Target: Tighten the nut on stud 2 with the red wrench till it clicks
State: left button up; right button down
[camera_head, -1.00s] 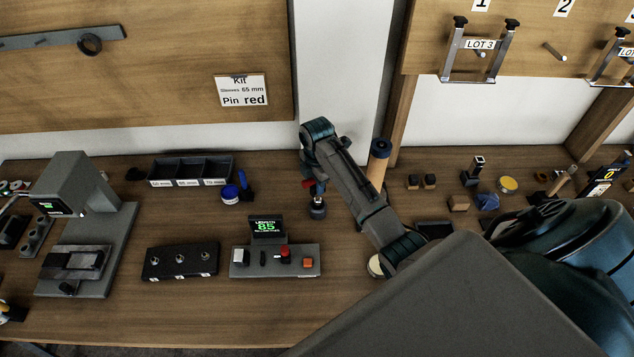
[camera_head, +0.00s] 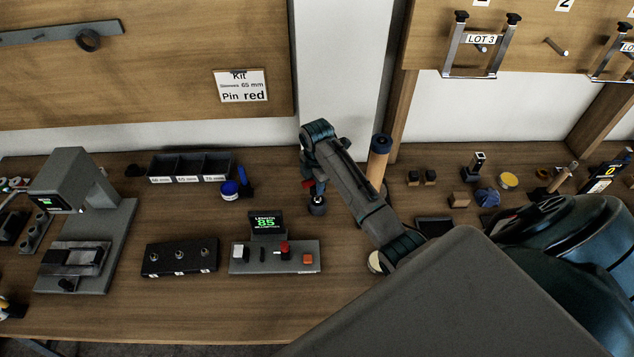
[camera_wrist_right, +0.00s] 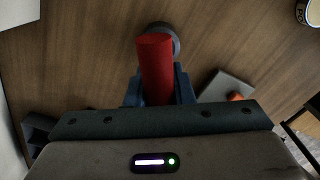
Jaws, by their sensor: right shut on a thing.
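My right gripper (camera_head: 313,188) is shut on the red wrench (camera_wrist_right: 157,68), whose red handle stands between the blue fingers in the right wrist view. A small red part of the wrench (camera_head: 307,183) also shows beside the fingers in the head view. A dark round piece (camera_head: 317,207) shows just below the gripper; whether it is the wrench's head or a separate thing I cannot tell. A black block (camera_head: 152,260) with three studs stands on the bench to the left of the gripper. Its middle stud (camera_head: 180,254) is clear of the gripper. My left gripper is out of view.
A grey device (camera_head: 298,246) with a green "85" display and buttons stands right of the stud block. A grey press (camera_head: 122,215) is further left. A labelled bin (camera_head: 205,181), a blue-capped jar (camera_head: 229,189) and a blue-topped wooden cylinder (camera_head: 379,160) stand behind.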

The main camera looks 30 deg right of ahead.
jog(key=shift+f, duration=0.65)
jog(key=c, duration=1.2)
grip_release()
jog(key=shift+o, duration=0.2)
notch_tip(320, 180, up, 8)
jog(key=b, duration=0.3)
jog(key=shift+r, duration=0.25)
jog(key=shift+r+p, duration=1.1)
jog(key=shift+r, duration=0.15)
